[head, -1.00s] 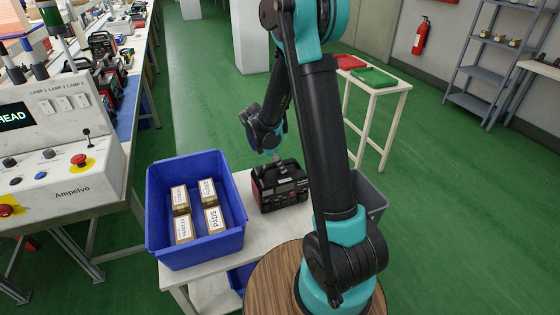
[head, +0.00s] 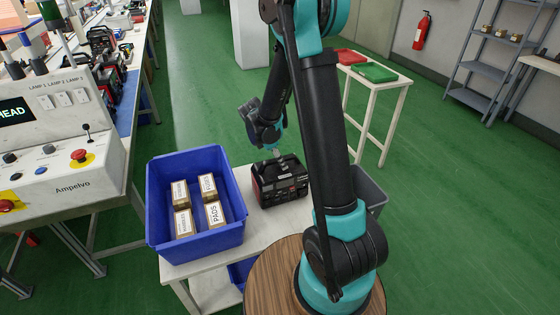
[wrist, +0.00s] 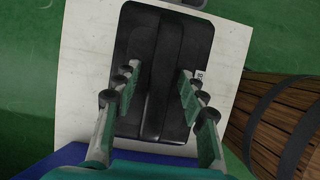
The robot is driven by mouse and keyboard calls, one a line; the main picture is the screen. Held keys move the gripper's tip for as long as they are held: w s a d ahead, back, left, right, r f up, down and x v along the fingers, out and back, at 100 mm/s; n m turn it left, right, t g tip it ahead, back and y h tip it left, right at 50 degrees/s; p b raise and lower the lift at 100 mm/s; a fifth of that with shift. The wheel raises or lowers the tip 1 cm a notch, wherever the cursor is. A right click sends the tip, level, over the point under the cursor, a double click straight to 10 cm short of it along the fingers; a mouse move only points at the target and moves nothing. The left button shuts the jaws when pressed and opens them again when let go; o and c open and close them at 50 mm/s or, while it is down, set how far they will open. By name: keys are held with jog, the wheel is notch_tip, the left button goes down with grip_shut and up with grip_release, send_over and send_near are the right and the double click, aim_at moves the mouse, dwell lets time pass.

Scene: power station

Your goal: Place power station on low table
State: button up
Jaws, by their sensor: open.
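The power station (head: 280,182), a black and dark red box with a top handle, stands upright on the white low table (head: 268,226). It sits to the right of the blue crate. My gripper (head: 277,157) is just above its top. In the wrist view my gripper (wrist: 160,90) is open, with its fingers on either side of the handle of the power station (wrist: 165,70). I cannot tell whether the fingers touch it. The white table top (wrist: 85,75) shows around it.
A blue crate (head: 157,215) with several small boxes stands on the table's left part. A grey bin (head: 370,187) is at the right behind my arm. Farther back is a white table (head: 398,88) with red and green trays. A workbench (head: 60,180) with a control panel stands left.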

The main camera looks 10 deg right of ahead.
jog(key=v, duration=1.1)
jog(key=shift+s, duration=0.1)
jog(key=s+d+f+m+t+y, duration=0.1)
jog(key=s+d+m, duration=0.3)
jog(key=s+m, duration=0.6)
jog(key=s+d+f+m+t+y, duration=0.2)
jog(key=s+d+f+m+y, duration=0.1)
jog(key=s+m, duration=0.7)
jog(key=shift+s+d, duration=0.25)
jog(key=shift+d, duration=0.3)
